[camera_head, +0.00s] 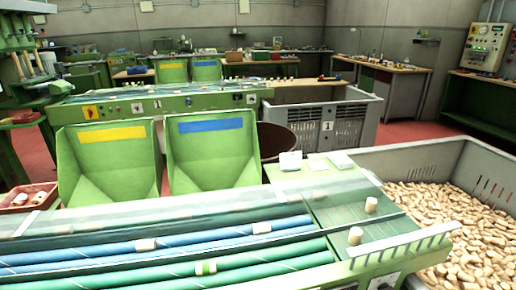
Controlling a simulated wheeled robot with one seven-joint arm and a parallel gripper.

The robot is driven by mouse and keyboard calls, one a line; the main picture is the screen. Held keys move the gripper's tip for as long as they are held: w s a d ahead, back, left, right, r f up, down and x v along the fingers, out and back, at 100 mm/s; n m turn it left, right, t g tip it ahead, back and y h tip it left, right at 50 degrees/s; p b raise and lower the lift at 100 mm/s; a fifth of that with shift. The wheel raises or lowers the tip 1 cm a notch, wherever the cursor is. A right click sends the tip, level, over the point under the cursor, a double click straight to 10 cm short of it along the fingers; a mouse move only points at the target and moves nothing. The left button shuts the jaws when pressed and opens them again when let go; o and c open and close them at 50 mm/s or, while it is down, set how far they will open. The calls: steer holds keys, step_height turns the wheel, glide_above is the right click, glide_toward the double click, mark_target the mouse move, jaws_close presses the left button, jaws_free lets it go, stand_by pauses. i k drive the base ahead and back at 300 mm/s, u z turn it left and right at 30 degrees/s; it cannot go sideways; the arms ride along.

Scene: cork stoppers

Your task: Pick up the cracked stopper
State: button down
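Several cork stoppers are in view, but they are too small to tell which one is cracked. One stopper (371,205) stands on the green end plate (330,207) of the sorting machine, and another stopper (355,236) stands nearer the plate's front edge. On the rollers lie a pale stopper (146,244), a second one (262,228) on the blue rollers, and a light piece (206,267) on the green roller, seemingly with a green band. My gripper is not in view.
A grey crate (400,154) full of loose corks stands at the right. Two green chutes, yellow-marked (110,165) and blue-marked (212,155), stand behind the rollers. A red tray (10,209) with pale pieces is at the left. Red floor shows beyond the crate.

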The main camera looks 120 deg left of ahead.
mark_target(22, 198)
steer(key=u, duration=2.15)
steer(key=k, duration=0.4)
steer(key=u, duration=2.75)
